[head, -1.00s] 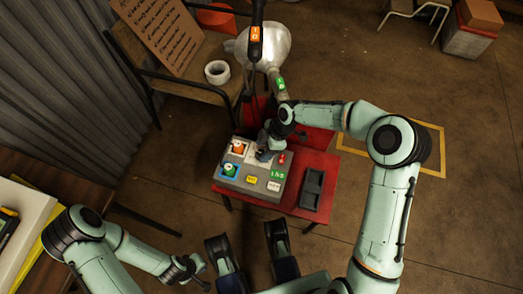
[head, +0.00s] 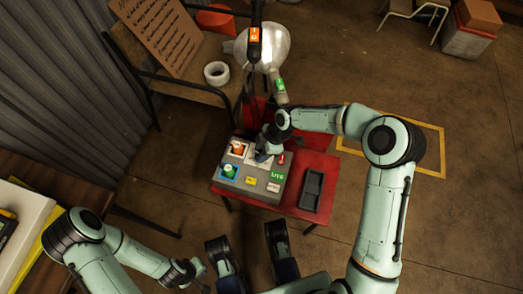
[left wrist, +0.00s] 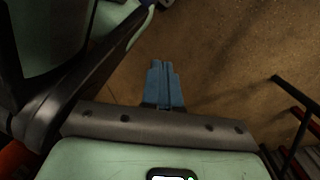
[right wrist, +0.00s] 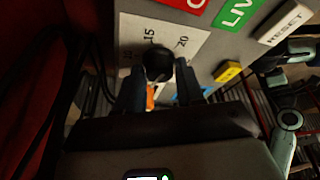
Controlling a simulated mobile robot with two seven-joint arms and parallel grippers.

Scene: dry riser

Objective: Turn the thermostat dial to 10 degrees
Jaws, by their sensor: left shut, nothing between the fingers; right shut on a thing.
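The thermostat dial is a round black knob (right wrist: 159,64) in the right wrist view, on a white scale plate (right wrist: 150,28) of the grey control box (head: 258,191). The numbers 15 and 20 read clearly on the plate; a third number at left is dim. Where the dial points I cannot tell. My right gripper (right wrist: 160,84) is shut on the dial, one blue finger on each side; in the head view the gripper (head: 264,153) covers the dial. My left gripper (left wrist: 164,82) is shut and empty above the floor, away from the box.
The box also carries an orange knob (head: 237,148), a green knob (head: 229,171), a yellow button (head: 251,181) and a green LIVE label (head: 277,177). It stands on a red table (head: 318,163) with a dark tray (head: 312,190). A hanging pendant (head: 254,42) is behind.

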